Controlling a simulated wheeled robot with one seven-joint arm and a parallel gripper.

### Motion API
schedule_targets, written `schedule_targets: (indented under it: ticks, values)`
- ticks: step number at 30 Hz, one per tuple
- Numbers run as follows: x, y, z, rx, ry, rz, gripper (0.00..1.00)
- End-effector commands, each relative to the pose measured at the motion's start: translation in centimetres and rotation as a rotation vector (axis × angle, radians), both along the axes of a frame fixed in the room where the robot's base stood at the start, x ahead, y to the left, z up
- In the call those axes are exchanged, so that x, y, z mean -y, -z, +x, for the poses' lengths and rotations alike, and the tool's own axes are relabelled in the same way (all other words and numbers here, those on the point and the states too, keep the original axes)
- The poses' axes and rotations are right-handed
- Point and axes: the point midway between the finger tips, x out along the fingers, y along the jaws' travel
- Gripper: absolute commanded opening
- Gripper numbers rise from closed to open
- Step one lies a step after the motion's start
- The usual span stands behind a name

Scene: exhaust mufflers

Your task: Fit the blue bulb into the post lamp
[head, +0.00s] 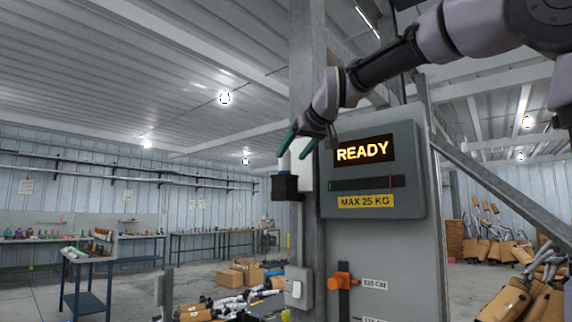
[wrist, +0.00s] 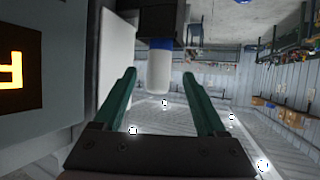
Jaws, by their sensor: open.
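The blue bulb, a white rounded tube with a blue collar (wrist: 159,44), stands upright in the black socket (head: 285,188) of the post lamp on the grey post. Its white part (head: 284,163) shows in the head view; the collar cannot be made out there. In the wrist view the black socket (wrist: 147,22) is at the top, and the blue collar meets it; how deep the bulb sits is hidden. My gripper (head: 297,152) is open just above the bulb, with green fingers. In the wrist view the bulb lies between the fingertips (wrist: 158,72), with gaps on both sides.
A grey cabinet with a lit READY panel (head: 362,151) stands just right of the lamp. A white plate (wrist: 117,55) is close beside one finger. An orange knob (head: 342,281) and a white switch box (head: 298,288) sit lower. Workbenches and cartons are far back.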

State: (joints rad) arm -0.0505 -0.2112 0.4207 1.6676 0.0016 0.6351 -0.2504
Motion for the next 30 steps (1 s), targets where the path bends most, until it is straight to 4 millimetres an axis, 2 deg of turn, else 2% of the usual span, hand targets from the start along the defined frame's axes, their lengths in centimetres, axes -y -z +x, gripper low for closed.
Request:
schedule_targets:
  ticks: [3, 10, 12, 14, 17, 19, 21, 24, 27, 30]
  values:
    - [0.7, -0.8, -1.3, 0.002, 0.000, 0.001, 0.74]
    - [1.2, -1.1, -2.1, -0.001, 0.000, 0.000, 0.74]
    - [1.6, -0.8, -2.3, -0.008, 0.008, 0.000, 0.74]
    - [2.9, 0.2, -2.7, -0.032, 0.036, 0.000, 0.74]
    - [7.1, 4.0, -4.4, -0.115, 0.130, 0.011, 0.74]
    - [11.2, 7.8, -6.4, -0.200, 0.224, 0.034, 0.74]
    - [15.3, 12.0, -9.1, -0.293, 0.323, 0.072, 0.74]
    - [20.1, 17.6, -13.2, -0.417, 0.452, 0.141, 0.74]
    - [23.1, 22.5, -16.9, -0.521, 0.548, 0.208, 0.74]
    - [24.6, 25.8, -19.5, -0.591, 0.608, 0.257, 0.74]
